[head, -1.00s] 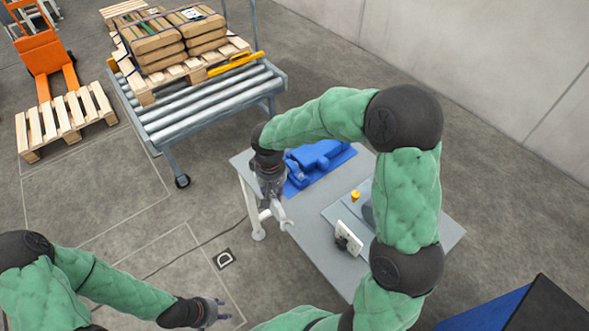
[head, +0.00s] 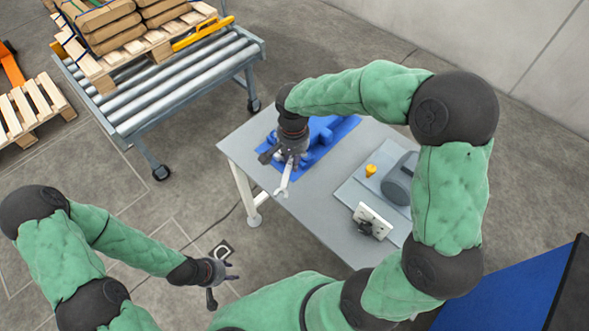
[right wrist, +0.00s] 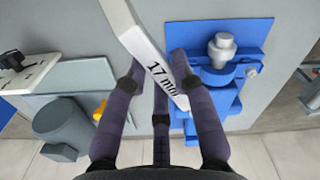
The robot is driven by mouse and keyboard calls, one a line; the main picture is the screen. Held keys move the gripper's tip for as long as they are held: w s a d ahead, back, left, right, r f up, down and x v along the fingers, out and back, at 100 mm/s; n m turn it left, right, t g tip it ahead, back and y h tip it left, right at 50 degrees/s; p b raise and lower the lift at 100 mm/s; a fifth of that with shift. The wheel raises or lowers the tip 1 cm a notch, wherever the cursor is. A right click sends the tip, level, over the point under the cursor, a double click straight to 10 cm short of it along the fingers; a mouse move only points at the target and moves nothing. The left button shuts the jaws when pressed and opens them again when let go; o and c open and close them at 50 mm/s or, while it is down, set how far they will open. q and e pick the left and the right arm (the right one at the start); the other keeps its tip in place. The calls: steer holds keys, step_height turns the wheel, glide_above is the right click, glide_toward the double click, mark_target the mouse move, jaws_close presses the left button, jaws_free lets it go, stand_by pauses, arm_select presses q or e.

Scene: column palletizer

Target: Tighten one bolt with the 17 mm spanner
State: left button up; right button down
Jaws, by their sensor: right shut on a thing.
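My right gripper (head: 291,160) is shut on a grey spanner (head: 285,180) above the table, in front of the blue fixture (head: 322,138). In the right wrist view the spanner (right wrist: 150,55) crosses between the fingers (right wrist: 160,90), with "17 mm" marked on its white label. The blue fixture (right wrist: 250,35) lies beside the spanner there and carries a grey bolt (right wrist: 221,47) standing up from it, with a smaller bolt-like piece next to it. The spanner's upper end is cut off in this view. My left gripper (head: 228,284) is open and empty, left of the table over the floor.
The grey table (head: 290,215) also bears a grey plate with a yellow knob (head: 371,170), a dark grey cylinder (head: 399,182) and a white socket-like panel (head: 372,221). A roller conveyor (head: 185,85) with a loaded pallet stands behind left. The table's front left is clear.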

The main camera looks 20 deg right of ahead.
steer(key=shift+m, duration=0.5)
steer(key=f+b, duration=0.2)
steer(key=f, duration=0.1)
steer(key=f+b, duration=0.2)
steer(key=f, duration=0.1)
steer(key=shift+s+d, duration=0.15)
steer(key=shift+s, duration=0.05)
steer(key=d+n+p, duration=0.2)
steer(key=d+n, duration=0.1)
steer(key=n, duration=0.1)
steer(key=s+d+n+p, duration=0.1)
steer(key=d+n+p, duration=0.2)
steer(key=d+n, duration=0.1)
steer(key=s+d+n+p, duration=0.1)
steer(key=d+n+p, duration=0.1)
steer(key=d+n, duration=0.1)
steer(key=shift+d+r+n, duration=0.2)
steer(key=shift+d+n, duration=0.15)
steer(key=shift+n, duration=0.55)
steer(key=shift+f+b, duration=0.6)
steer(key=shift+f, duration=0.55)
stand_by(1.5)
